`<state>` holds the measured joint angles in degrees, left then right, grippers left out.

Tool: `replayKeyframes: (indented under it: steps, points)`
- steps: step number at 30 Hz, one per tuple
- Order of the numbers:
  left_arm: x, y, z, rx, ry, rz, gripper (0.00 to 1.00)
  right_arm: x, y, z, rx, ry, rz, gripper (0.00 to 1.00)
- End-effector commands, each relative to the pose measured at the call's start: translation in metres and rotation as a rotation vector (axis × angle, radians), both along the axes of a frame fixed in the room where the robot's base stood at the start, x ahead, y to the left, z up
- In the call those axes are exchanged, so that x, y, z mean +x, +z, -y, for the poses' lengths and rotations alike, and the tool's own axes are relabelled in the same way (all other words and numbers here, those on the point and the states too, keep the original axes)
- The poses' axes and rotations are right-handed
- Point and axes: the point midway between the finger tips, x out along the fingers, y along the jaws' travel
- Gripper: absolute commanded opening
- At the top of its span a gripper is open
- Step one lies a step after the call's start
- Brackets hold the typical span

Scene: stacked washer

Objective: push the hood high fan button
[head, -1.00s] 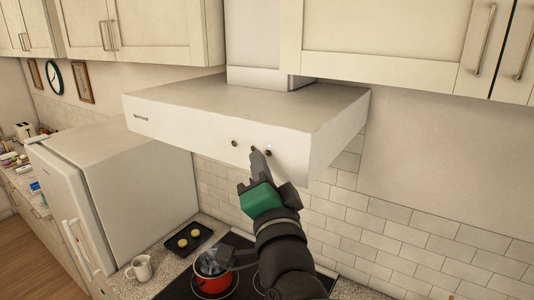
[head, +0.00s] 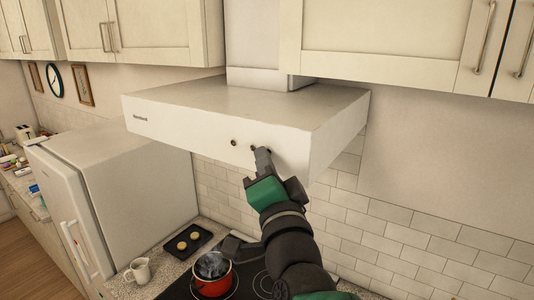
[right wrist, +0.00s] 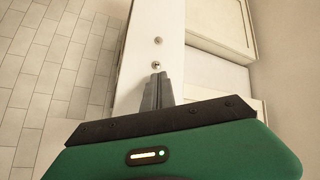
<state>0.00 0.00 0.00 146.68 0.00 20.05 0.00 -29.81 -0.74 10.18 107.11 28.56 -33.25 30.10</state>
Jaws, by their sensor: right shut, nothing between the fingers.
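The white range hood (head: 190,125) hangs over the stove, with a row of small dark round buttons on its front face. The left button (head: 234,143) is clear, and the middle button (head: 253,148) shows just beside my fingertips. The right-hand button is hidden behind my fingers. My right gripper (head: 262,152) is shut and empty, its tips at the hood's front face; I cannot tell whether they touch. In the right wrist view two buttons (right wrist: 158,40) (right wrist: 155,64) show beyond the shut fingertips (right wrist: 158,75). My left gripper is not in view.
Below are a black stove with a red pot (head: 212,278), a black tray (head: 189,240) with two round items, and a white mug (head: 138,270). A white fridge (head: 120,190) stands left. Cabinets (head: 390,45) hang above; tiled wall is behind.

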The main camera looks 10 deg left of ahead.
Motion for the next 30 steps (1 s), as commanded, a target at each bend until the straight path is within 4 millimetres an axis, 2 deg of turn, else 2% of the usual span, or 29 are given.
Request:
replayKeyframes:
  steps: [9, 17, 30]
  points:
    - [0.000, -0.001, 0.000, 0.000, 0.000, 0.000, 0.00, -0.012, 0.000, -0.005, 0.001, -0.001, 0.000, 0.00]
    - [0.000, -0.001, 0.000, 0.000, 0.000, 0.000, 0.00, -0.013, 0.000, -0.006, 0.001, 0.000, 0.000, 0.00]
    - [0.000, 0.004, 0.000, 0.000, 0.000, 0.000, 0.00, -0.061, 0.001, -0.023, 0.000, 0.001, 0.000, 0.00]
